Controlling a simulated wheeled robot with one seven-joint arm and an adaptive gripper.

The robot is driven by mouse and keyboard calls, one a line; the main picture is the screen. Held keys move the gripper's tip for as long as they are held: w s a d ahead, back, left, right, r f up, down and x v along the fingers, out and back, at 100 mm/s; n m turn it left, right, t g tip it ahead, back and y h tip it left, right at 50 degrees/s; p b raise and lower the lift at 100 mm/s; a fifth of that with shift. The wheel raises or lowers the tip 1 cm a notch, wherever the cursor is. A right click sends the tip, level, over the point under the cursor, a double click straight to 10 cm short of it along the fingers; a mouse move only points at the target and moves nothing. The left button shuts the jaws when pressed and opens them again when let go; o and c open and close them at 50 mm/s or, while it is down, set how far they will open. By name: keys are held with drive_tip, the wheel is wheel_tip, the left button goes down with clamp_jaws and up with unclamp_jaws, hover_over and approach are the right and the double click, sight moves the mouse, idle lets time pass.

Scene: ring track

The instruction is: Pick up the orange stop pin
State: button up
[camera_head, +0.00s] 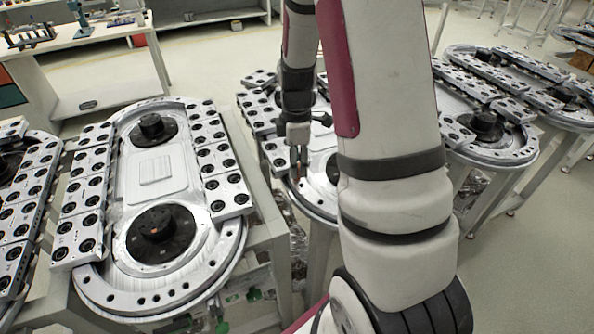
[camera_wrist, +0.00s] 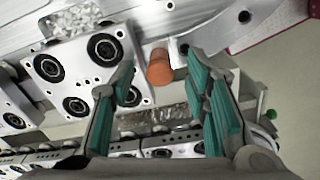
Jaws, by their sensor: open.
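The orange stop pin (camera_wrist: 159,68) shows in the wrist view as a short orange cylinder beside the edge of a metal ring track (camera_wrist: 200,38). My gripper (camera_wrist: 162,88) is open, with its teal-padded fingers on either side of the pin in the picture; I see no contact. In the head view my gripper (camera_head: 298,170) points down over the front edge of the middle ring track (camera_head: 318,198). A small orange-brown spot shows just under the fingers there, too small to make out clearly. My arm hides much of this track.
A carriage plate with black round holes (camera_wrist: 88,70) lies left of the pin in the wrist view. Another ring track (camera_head: 160,285) stands to the left in the head view, and one more (camera_head: 500,150) to the right. A white workbench (camera_head: 75,45) stands at the back left.

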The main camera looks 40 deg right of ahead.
drive_tip(key=shift+f, duration=0.2)
clamp_jaws()
drive_tip(key=shift+r, duration=0.1)
